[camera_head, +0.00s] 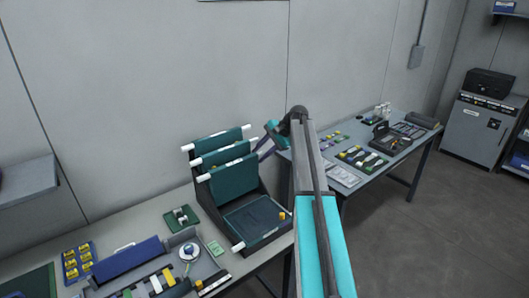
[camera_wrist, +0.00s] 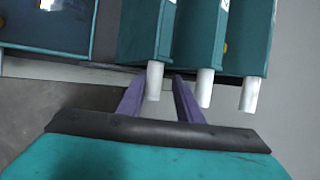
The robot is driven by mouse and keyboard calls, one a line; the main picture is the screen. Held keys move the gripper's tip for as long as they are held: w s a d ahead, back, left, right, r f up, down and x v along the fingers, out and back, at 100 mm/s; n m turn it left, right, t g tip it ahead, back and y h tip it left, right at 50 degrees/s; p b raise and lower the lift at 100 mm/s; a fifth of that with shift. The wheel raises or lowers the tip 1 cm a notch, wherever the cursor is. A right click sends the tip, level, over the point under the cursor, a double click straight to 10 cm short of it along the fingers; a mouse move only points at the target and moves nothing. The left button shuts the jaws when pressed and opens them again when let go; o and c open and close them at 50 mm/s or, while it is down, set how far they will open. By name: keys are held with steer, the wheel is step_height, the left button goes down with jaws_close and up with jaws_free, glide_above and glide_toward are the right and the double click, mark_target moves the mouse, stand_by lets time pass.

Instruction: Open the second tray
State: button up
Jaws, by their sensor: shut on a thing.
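The tray rack (camera_head: 221,212) stands on the left table. Its lowest tray (camera_head: 257,220) lies flat, folded out. Several teal trays above it stand tilted up, with white handle rods sticking out at their sides. The foremost raised tray (camera_head: 233,179), the second tray, has a white rod whose end (camera_wrist: 155,82) shows in the wrist view. My gripper (camera_wrist: 157,84) has its two purple fingers on either side of that rod and is shut on it. In the head view my gripper (camera_head: 265,149) is at the rack's right side, with its fingertips partly hidden.
Two more rod ends (camera_wrist: 205,90) (camera_wrist: 249,95) sit close beside the held one. A splicing work tray with a tape reel (camera_head: 189,251) lies left of the rack. Another table (camera_head: 345,178) with tools and parts stands to the right, beyond my arm. A wall is behind.

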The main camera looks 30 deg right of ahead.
steer(key=shift+w+r, duration=0.1)
steer(key=shift+r, duration=0.05)
steer(key=shift+s+d+r+b, duration=0.25)
steer(key=shift+d+r+b, duration=0.1)
steer(key=shift+r, duration=0.1)
steer(key=b+v, duration=0.3)
steer(key=v, duration=0.9)
steer(key=shift+s, duration=0.2)
steer(key=shift+d+r, duration=0.1)
steer(key=shift+r, duration=0.05)
